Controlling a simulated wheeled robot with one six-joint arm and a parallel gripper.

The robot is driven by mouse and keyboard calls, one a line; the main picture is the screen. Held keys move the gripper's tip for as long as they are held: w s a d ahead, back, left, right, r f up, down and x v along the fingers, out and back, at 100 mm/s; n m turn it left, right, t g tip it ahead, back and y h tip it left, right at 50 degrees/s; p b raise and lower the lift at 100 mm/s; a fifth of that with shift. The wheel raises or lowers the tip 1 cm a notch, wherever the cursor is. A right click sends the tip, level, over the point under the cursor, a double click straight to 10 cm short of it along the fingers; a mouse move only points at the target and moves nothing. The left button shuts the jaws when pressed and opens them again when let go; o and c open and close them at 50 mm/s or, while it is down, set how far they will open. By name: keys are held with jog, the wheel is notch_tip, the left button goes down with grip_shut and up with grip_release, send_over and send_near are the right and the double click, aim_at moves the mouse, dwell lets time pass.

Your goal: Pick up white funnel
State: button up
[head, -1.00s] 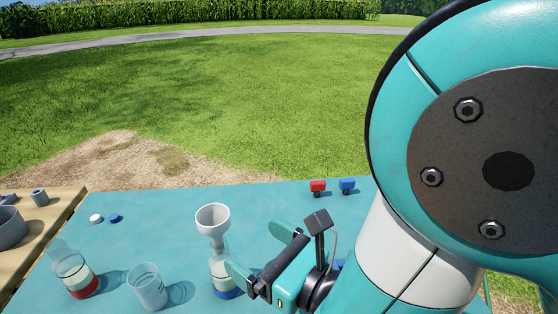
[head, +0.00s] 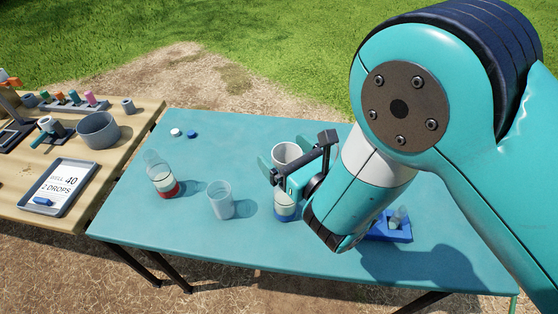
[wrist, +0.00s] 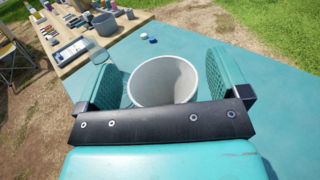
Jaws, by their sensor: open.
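In the wrist view the funnel's wide round mouth (wrist: 163,82) lies between the two teal fingers. My gripper (head: 282,156) is open, with a finger on either side of the funnel's cone. It also shows in the wrist view (wrist: 162,68). A gap shows beside the left finger; the right finger is close to the rim, and I cannot tell whether it touches. The funnel's lower part is partly hidden by my gripper in the head view.
A clear cup (head: 221,201) and a bottle with a red base (head: 161,178) stand left of the funnel. A blue rack (head: 390,228) is to the right, near my arm. White (head: 175,132) and blue (head: 192,134) caps lie at the back. A wooden table (head: 92,190) holds a tablet and grey bowl.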

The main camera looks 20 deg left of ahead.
jog(key=shift+d, duration=0.1)
jog(key=c, duration=1)
